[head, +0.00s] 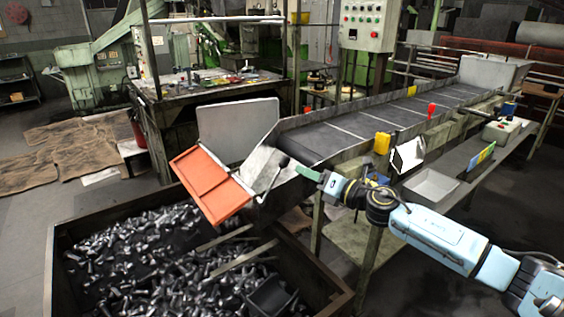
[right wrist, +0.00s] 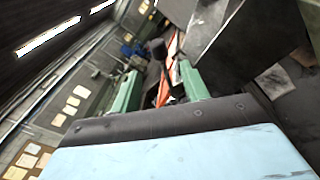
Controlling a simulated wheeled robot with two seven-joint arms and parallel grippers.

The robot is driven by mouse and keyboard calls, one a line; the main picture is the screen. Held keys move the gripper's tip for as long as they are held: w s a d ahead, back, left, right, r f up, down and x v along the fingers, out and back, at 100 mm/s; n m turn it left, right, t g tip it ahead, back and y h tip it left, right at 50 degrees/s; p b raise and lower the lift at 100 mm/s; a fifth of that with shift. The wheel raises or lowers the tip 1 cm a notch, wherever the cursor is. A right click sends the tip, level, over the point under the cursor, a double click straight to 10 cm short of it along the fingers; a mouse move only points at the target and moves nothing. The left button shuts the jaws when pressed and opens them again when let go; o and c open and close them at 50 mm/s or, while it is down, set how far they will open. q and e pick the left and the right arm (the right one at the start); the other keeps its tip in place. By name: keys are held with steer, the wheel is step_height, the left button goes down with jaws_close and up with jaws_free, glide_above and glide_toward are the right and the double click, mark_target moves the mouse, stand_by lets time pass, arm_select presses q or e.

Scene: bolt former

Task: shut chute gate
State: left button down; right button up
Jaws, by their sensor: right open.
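The orange chute gate (head: 212,185) is a flat panel at the lower end of the grey metal chute (head: 262,166), tilted out over the bolt bin. A dark round knob (head: 284,161) on a thin lever stands at the chute's right side. My right gripper (head: 303,170) is just right of the knob, with green fingers. In the right wrist view its fingers (right wrist: 160,72) are apart, with orange parts visible beyond and between them. I cannot tell whether a finger touches the knob. My left gripper is not in view.
A bin (head: 320,268) full of bolts stands below. A grey tray (head: 432,186) is on the side shelf.

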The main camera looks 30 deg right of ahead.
mark_target(287, 164)
steer(key=x, duration=0.9)
steer(key=shift+w+a+p, duration=0.1)
steer(key=shift+w+p, duration=0.15)
steer(key=shift+p, duration=0.05)
steer(key=shift+c, duration=0.3)
jaws_close()
